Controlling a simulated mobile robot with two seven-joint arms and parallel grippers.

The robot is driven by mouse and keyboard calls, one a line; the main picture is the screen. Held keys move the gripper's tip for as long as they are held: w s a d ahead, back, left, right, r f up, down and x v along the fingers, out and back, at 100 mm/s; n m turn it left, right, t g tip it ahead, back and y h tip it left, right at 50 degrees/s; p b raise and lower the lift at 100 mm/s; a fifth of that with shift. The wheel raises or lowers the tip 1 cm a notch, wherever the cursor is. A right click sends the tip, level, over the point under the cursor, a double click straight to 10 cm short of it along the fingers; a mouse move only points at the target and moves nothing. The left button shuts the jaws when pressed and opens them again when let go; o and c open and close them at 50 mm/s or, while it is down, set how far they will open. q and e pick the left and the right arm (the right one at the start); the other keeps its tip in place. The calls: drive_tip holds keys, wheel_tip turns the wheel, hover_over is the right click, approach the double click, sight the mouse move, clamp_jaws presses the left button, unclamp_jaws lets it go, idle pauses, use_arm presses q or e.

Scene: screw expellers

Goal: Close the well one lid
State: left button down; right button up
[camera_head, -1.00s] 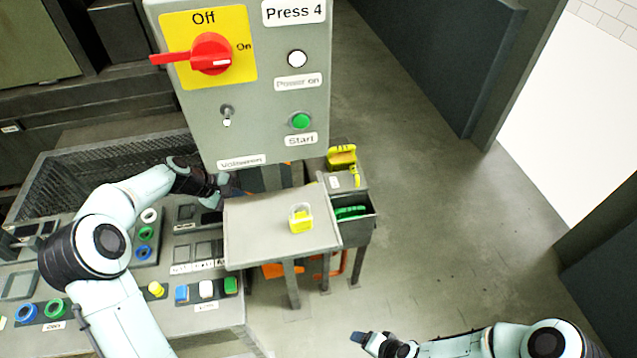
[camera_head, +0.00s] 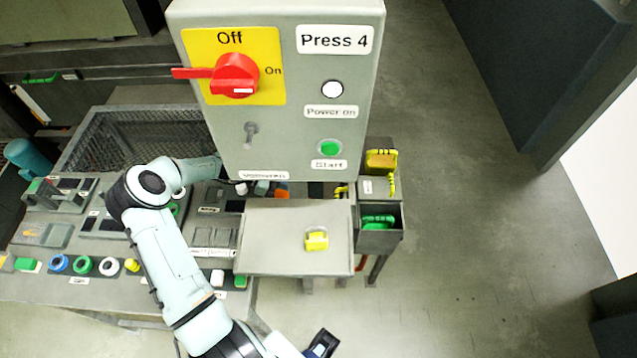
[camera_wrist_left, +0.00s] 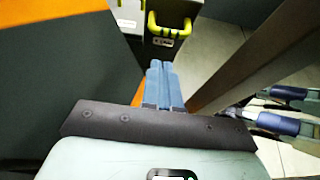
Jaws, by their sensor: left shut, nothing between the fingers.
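No lid marked as well one can be read in these views. My left arm reaches up the left side in the head view, and its gripper is hidden behind the press control box. In the left wrist view my left gripper (camera_wrist_left: 163,85) has its blue fingers together with nothing between them. Beyond the fingertips is a grey box (camera_wrist_left: 128,12) with a yellow-green handle (camera_wrist_left: 170,30), apart from the fingers. My right gripper (camera_head: 322,345) shows at the bottom edge of the head view, too little to tell its jaws.
The Press 4 control box (camera_head: 300,75) with a red switch blocks the view at top centre. A button console (camera_head: 50,285) lies left. Floor at right is free.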

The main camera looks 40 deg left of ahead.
sight(349, 187)
use_arm(q)
drive_tip(key=x, duration=0.9)
drive_tip(key=shift+d, duration=0.35)
use_arm(e)
drive_tip(key=shift+s+d, duration=0.1)
drive_tip(key=shift+s, duration=0.05)
use_arm(q)
drive_tip(key=shift+w, duration=0.1)
use_arm(e)
drive_tip(key=shift+r, duration=0.1)
